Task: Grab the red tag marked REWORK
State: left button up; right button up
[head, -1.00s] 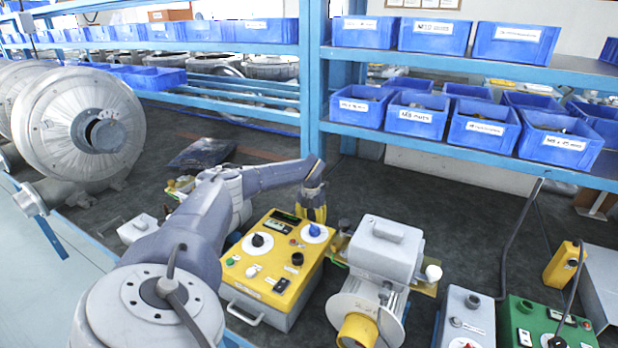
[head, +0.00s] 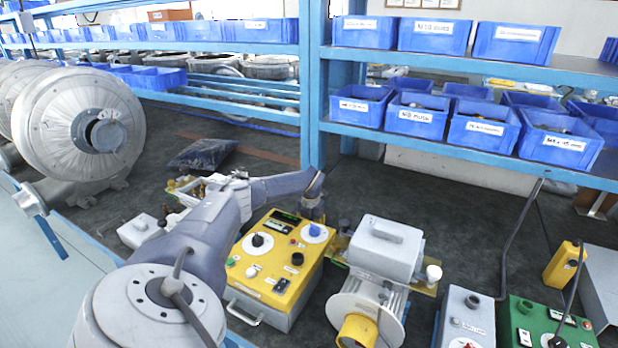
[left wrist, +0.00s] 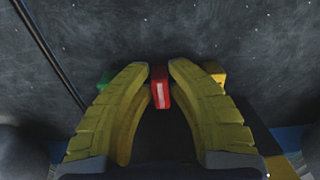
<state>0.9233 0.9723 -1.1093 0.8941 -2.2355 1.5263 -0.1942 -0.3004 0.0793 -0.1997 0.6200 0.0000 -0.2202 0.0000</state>
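The red tag (left wrist: 160,88) shows in the left wrist view as a small red block with a white strip on its face. No word can be read on it. In the head view, my left wrist (head: 312,200) reaches down behind the yellow control box (head: 280,255), which hides the fingers and the tag. My right gripper is not in view.
A green block (left wrist: 103,82) and a yellow block (left wrist: 217,77) flank the red tag, partly behind my fingers. A grey machine (head: 385,250) stands right of the control box. Shelves with blue bins (head: 365,105) rise behind. A cable crosses the dark mat.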

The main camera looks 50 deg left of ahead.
pick_arm(q)
grip_shut()
jog(key=shift+r, duration=0.1)
